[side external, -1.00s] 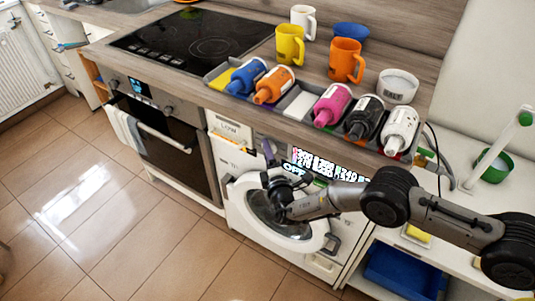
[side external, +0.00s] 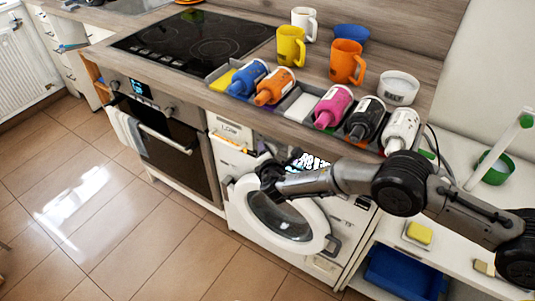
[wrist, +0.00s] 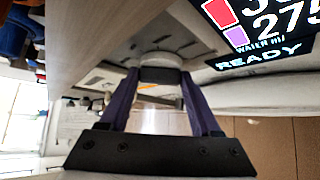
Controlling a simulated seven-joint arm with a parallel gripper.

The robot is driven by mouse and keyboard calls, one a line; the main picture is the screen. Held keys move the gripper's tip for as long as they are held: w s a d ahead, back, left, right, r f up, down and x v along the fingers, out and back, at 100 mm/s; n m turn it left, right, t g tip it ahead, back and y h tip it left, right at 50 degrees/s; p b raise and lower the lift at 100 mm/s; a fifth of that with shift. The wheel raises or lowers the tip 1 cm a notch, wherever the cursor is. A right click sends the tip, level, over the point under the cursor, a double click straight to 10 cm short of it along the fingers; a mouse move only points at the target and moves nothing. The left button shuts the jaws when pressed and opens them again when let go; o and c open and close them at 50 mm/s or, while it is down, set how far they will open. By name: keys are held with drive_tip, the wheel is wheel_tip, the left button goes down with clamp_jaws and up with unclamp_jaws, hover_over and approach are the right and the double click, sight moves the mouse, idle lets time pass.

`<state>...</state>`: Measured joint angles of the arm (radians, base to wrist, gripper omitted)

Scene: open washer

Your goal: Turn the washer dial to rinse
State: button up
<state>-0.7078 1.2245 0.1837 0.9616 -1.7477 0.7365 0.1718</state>
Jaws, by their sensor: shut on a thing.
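The white washer (side external: 325,265) stands under the counter with its round door (side external: 285,218) on the front. My gripper (side external: 262,160) is at the upper part of the washer front, left of the lit display (side external: 308,160). In the wrist view my gripper (wrist: 160,80) has its two dark fingers on either side of the pale round dial (wrist: 155,55) and is shut on it. The fingers hide part of the dial, and its markings are too small to read. The dial is hidden in the side view. The wrist view's display (wrist: 262,30) reads "READY".
The wooden counter edge (side external: 250,118) overhangs the washer close above my gripper. A rack with several bottles, including a pink one (side external: 333,106), stands on it. An oven (side external: 165,140) is to the left. The tiled floor in front is clear.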

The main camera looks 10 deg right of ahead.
idle(0.4)
drive_tip(key=o, duration=1.3)
drive_tip(key=shift+o, duration=0.2)
drive_tip(key=shift+s, duration=0.1)
drive_tip(key=v, duration=1.3)
drive_tip(key=shift+s+r, duration=0.25)
drive_tip(key=shift+s, duration=0.05)
